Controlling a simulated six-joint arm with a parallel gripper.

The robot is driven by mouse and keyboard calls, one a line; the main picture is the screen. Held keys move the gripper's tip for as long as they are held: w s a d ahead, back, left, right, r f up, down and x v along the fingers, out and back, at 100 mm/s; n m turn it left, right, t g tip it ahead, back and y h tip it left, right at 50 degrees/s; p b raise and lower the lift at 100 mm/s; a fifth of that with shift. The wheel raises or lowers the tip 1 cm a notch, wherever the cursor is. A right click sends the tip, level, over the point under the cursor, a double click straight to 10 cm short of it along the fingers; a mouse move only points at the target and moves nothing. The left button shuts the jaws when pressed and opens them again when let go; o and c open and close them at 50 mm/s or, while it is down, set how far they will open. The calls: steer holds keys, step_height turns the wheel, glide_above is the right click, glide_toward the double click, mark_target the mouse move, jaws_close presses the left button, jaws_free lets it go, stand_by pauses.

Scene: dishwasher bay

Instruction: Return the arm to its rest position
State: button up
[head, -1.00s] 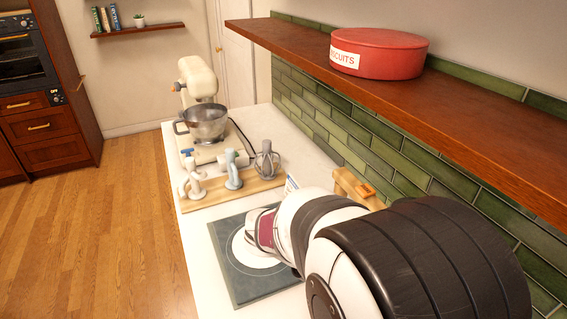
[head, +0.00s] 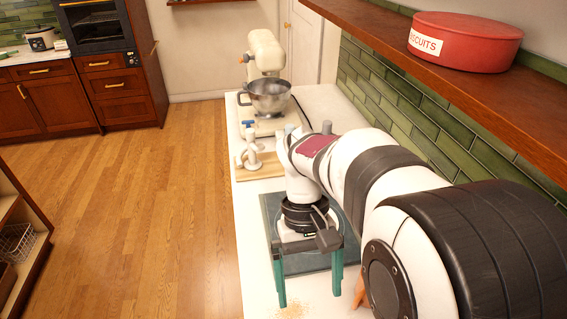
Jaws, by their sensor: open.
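My gripper (head: 310,284) hangs from the end of my white and black arm in the head view. Its two green fingers point down and stand wide apart, with nothing between them. It is over the white counter (head: 262,262), in front of the dark square slab (head: 268,207) and covering part of it. I cannot tell how high the fingertips are above the counter.
A cream stand mixer (head: 264,52) with a steel bowl (head: 267,97) stands behind, near a wooden board (head: 264,169) holding attachments. A red biscuit tin (head: 466,40) sits on the shelf (head: 425,62) above. Crumbs (head: 293,311) lie below the gripper. Open floor is left.

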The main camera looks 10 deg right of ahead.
steer(key=x, duration=0.9)
steer(key=shift+f, duration=0.2)
steer(key=shift+s, duration=0.1)
stand_by(0.4)
